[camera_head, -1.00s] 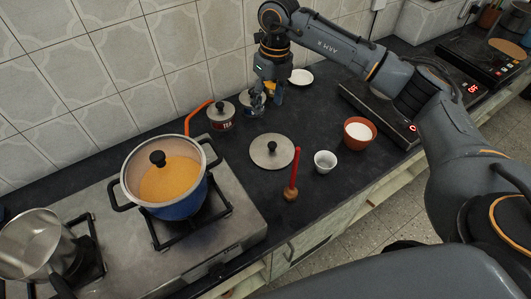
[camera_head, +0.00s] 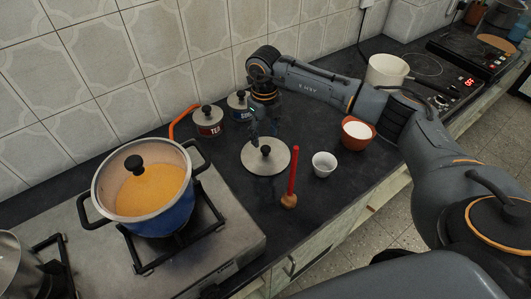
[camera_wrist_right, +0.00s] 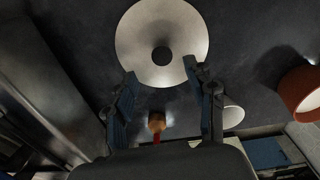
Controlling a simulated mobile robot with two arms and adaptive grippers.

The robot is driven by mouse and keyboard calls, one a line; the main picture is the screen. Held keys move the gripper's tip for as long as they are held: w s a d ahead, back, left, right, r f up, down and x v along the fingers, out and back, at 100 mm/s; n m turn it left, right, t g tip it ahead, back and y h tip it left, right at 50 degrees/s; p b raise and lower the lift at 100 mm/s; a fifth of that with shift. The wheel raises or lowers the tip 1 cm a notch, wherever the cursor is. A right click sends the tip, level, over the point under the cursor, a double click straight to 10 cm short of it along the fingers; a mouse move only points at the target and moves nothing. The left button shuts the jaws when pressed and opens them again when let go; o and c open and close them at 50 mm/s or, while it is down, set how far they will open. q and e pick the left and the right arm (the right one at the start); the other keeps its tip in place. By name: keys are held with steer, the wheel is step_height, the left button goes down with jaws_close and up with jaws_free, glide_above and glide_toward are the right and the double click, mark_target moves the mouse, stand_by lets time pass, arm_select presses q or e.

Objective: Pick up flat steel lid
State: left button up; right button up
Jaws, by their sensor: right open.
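The flat steel lid (camera_head: 274,164) lies on the dark counter, a round disc with a black knob (camera_head: 265,150) at its centre. In the right wrist view the lid (camera_wrist_right: 180,30) is beyond the fingertips, with its knob (camera_wrist_right: 162,55) roughly between their lines. My right gripper (camera_head: 264,137) is open and empty, pointing down over the lid's far part. In the right wrist view its two fingers (camera_wrist_right: 160,80) stand apart with nothing between them. My left gripper does not show.
A blue pot (camera_head: 170,215) with a lid stands on the stove at left. TEA (camera_head: 208,122) and second (camera_head: 238,106) canisters stand behind the lid. A red-handled tool (camera_head: 293,172), white cup (camera_head: 323,164) and terracotta bowl (camera_head: 357,133) are right. A white pot (camera_head: 386,71) stands on the far cooktop.

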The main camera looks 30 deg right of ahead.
mark_target(266, 148)
steer(key=shift+f+p, duration=0.35)
steer(key=shift+f, duration=0.25)
step_height(266, 148, down, 4)
steer(key=shift+d+r+p, duration=0.15)
steer(key=shift+r+p, duration=0.05)
steer(key=shift+p, duration=0.35)
steer(key=shift+f, duration=0.35)
jaws_close()
